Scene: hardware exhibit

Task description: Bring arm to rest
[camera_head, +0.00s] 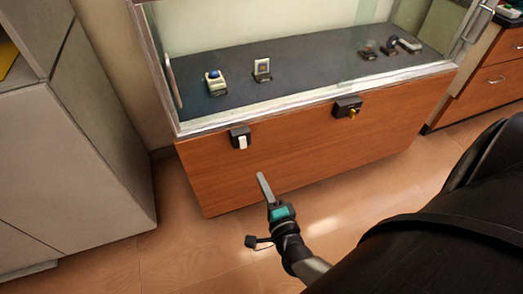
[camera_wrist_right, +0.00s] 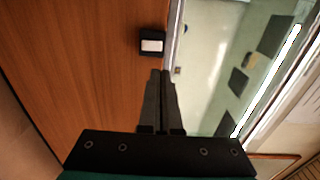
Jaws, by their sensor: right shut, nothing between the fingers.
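My right gripper (camera_head: 264,187) is in the head view, in front of the wooden base of the display case, with its fingers together and nothing between them. In the right wrist view its two dark fingers (camera_wrist_right: 162,74) lie side by side, pointing along the case front near the edge between wood and glass. My left gripper is in neither view.
The glass display case (camera_head: 290,150) holds several small devices on a dark shelf (camera_head: 320,82). A white-faced switch (camera_head: 241,138) and a black lock box (camera_head: 347,107) are on its front. A grey cabinet (camera_head: 70,170) stands left. Wooden drawers (camera_head: 490,88) stand right. Floor (camera_head: 190,245) is clear.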

